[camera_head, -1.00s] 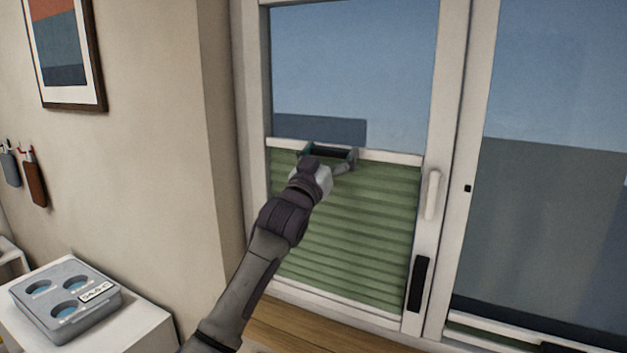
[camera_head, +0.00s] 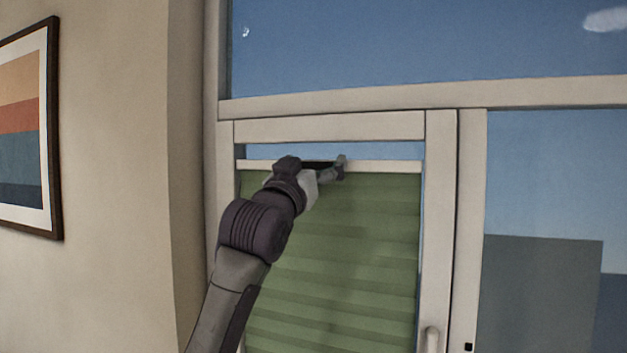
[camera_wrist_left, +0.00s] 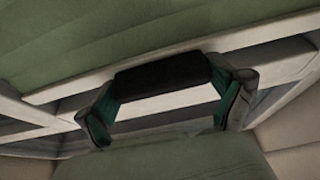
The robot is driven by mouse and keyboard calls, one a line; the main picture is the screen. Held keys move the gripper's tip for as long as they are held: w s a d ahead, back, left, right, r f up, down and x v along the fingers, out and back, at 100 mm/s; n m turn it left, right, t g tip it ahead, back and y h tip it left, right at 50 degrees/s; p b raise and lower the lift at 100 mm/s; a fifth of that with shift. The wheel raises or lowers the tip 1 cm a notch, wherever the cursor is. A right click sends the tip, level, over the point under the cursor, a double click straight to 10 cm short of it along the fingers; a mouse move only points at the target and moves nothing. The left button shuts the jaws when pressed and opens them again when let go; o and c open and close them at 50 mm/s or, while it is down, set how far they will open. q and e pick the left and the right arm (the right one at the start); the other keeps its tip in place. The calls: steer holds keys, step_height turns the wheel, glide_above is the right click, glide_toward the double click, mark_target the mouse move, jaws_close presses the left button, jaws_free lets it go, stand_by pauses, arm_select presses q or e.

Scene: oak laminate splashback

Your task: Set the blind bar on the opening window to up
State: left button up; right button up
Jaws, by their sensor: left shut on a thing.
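The opening window (camera_head: 330,127) has a white frame. The green pleated blind (camera_head: 350,260) fills most of its pane. The pale blind bar (camera_head: 390,167) is the blind's top edge, a little below the window's top frame member, with a thin strip of sky between. My left gripper (camera_head: 318,166) is at the bar, left of its far end, and is shut on it. In the left wrist view a dark piece lies between the fingers (camera_wrist_left: 165,100), beside the pale bar (camera_wrist_left: 265,33); the exact contact is unclear. My right gripper is out of view.
A window handle (camera_head: 432,340) is on the frame at lower right. A fixed pane (camera_head: 540,190) lies to the right and another above. A framed picture (camera_head: 52,130) hangs on the wall at left. The wall corner is left of my arm.

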arm_select(q)
steer(key=shift+s+r, duration=0.1)
steer(key=shift+r, duration=0.35)
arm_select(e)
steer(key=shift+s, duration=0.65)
arm_select(q)
steer(key=o, duration=1.3)
steer(key=shift+r, duration=0.1)
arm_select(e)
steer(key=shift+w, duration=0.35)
arm_select(q)
steer(key=shift+f, duration=0.2)
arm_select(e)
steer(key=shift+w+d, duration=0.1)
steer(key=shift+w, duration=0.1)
arm_select(q)
steer(key=v, duration=1.2)
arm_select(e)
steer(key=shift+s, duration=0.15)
